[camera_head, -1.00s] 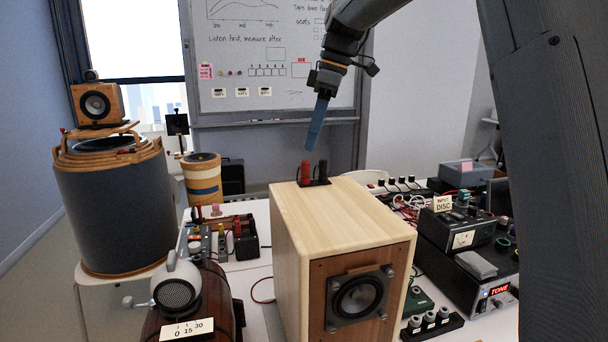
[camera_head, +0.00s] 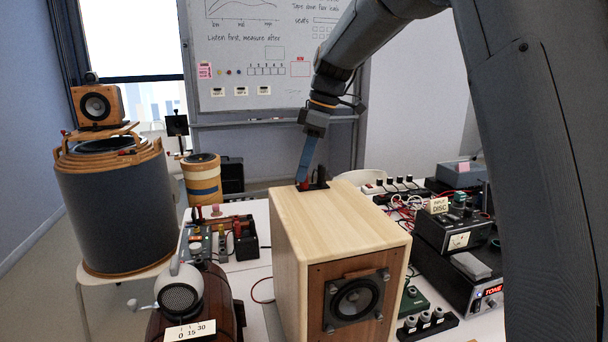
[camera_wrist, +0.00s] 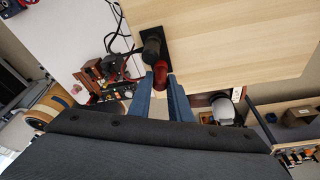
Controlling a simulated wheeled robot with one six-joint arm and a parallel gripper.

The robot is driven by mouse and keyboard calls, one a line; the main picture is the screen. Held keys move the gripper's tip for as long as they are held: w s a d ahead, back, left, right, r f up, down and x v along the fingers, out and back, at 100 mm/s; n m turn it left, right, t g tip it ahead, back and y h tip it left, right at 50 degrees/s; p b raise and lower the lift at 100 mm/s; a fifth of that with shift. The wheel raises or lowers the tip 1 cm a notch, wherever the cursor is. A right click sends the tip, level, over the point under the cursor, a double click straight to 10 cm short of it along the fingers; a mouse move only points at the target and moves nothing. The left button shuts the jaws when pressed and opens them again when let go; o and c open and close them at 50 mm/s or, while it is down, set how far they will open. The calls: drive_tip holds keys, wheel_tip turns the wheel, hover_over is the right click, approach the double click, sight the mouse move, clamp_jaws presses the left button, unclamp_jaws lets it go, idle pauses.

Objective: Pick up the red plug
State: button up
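The red plug (camera_wrist: 161,75) stands on a black plate on top of the wooden speaker box, beside a black plug (camera_wrist: 152,46). In the head view the red plug (camera_head: 303,185) is mostly hidden by my blue fingers. My gripper (camera_head: 303,178) points down at the rear of the box top. In the wrist view my gripper (camera_wrist: 161,79) has its two blue fingers apart, one on each side of the red plug near the tips. A gap shows between the fingers. I cannot tell whether they touch the plug.
The wooden speaker box (camera_head: 335,225) fills the middle. The black plug (camera_head: 322,173) stands close beside my fingers. Dark amplifier units (camera_head: 456,240) and cables are to the right. A large grey drum-shaped speaker (camera_head: 115,215) stands left. The front of the box top is clear.

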clamp_jaws()
wheel_tip(320, 180, up, 18)
drive_tip(key=b, duration=0.3)
drive_tip(key=shift+r, duration=0.2)
idle(0.4)
wheel_tip(320, 180, up, 4)
drive_tip(key=p, duration=0.5)
drive_tip(key=shift+f+p, duration=0.2)
drive_tip(key=shift+p, duration=0.15)
drive_tip(key=shift+a, duration=0.1)
